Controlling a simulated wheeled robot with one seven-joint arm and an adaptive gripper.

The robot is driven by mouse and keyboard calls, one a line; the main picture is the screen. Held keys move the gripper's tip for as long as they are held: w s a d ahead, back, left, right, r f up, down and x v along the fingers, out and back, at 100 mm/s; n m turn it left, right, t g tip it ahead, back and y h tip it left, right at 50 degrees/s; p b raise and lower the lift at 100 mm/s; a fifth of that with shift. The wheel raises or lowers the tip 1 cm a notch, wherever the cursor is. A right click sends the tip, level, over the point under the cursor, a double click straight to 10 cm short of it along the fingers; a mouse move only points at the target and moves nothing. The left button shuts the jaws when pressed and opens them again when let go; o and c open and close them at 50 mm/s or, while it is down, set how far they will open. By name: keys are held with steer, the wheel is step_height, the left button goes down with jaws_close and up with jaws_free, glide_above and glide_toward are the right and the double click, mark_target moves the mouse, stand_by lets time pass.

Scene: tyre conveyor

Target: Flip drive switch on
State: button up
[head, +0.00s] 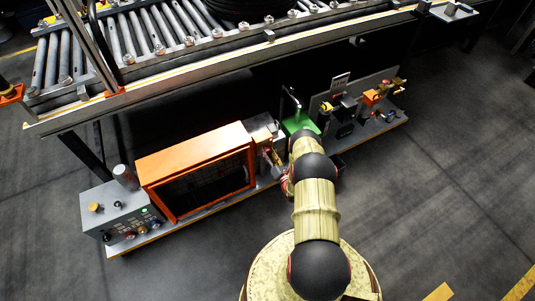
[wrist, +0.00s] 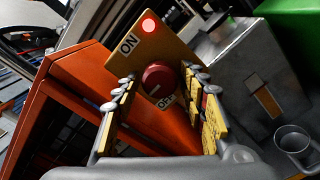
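The drive switch is a round dark red knob (wrist: 158,76) on a yellow plate (wrist: 170,45) in the wrist view. A white mark shows on the knob's lower part, towards a partly covered label that seems to read OFF. An ON label (wrist: 128,44) sits at upper left, and a red lamp (wrist: 149,25) glows above the knob. My gripper (wrist: 160,85) is open, its two fingers standing apart on either side of the knob. I cannot tell whether they touch it. In the head view my arm hides most of the gripper, beside the orange cage's right end.
The orange cage (head: 195,152) stands left of the switch. A grey control box (head: 118,208) with buttons is at far left. A grey metal box (wrist: 235,75) and a metal cup (wrist: 292,140) are close on the right. The roller conveyor (head: 140,40) runs behind.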

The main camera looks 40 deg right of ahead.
steer(key=c, duration=0.9)
steer(key=shift+f, duration=0.1)
steer(key=m+b, duration=0.3)
steer(key=shift+m, duration=0.4)
steer(key=m+b, duration=0.2)
steer(key=m, duration=0.2)
steer(key=shift+m+b, duration=0.3)
steer(key=m, duration=0.1)
steer(key=m+b, duration=0.1)
steer(key=m, duration=0.2)
steer(key=shift+r+b, duration=0.25)
steer(key=shift+b, duration=0.1)
steer(key=shift+r+m+b, duration=0.1)
steer(key=shift+m+b, duration=0.55)
steer(key=shift+m, duration=2.05)
steer(key=o, duration=1.2)
